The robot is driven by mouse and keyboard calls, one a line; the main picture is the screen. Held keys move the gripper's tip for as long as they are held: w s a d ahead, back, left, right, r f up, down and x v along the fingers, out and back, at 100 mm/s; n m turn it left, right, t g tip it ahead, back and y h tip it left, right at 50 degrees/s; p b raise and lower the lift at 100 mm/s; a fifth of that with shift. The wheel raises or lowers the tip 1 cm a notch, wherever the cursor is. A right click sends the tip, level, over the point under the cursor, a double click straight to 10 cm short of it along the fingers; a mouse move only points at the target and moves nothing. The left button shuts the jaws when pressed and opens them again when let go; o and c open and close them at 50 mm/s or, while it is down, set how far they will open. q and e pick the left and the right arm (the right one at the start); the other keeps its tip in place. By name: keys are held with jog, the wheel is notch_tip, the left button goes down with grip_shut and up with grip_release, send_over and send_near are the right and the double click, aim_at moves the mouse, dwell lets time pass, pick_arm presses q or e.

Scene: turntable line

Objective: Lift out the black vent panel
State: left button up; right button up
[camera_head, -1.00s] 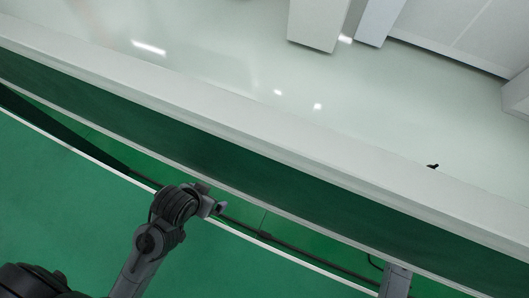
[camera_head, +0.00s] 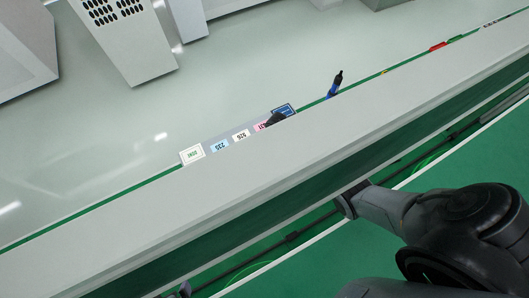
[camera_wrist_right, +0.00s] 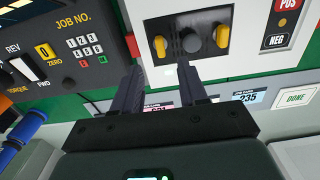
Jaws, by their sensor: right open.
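I cannot make out a separate black vent panel for certain. A black perforated vent area (camera_head: 115,8) shows on a pale block at the top left of the head view, cut by the picture's edge. In the right wrist view my right gripper (camera_wrist_right: 160,78) is open, its two dark fingers apart with nothing between them. It points at a pale plate with yellow and dark knobs (camera_wrist_right: 188,42), above a row of labels. My left gripper is not in the frames.
A white ledge (camera_head: 240,190) crosses the head view. Along it stand label cards, including a DONE card (camera_head: 192,154), and a blue-and-black tool (camera_head: 335,84). A dark control panel (camera_wrist_right: 75,45) and blue handles (camera_wrist_right: 22,130) are left in the wrist view.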

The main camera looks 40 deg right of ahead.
jog(key=shift+s+a+f+b, duration=0.1)
jog(key=shift+f+b, duration=0.15)
jog(key=shift+f, duration=1.2)
jog(key=shift+s+a+f+b, duration=0.1)
jog(key=shift+f+b, duration=0.15)
jog(key=shift+f, duration=1.15)
grip_shut()
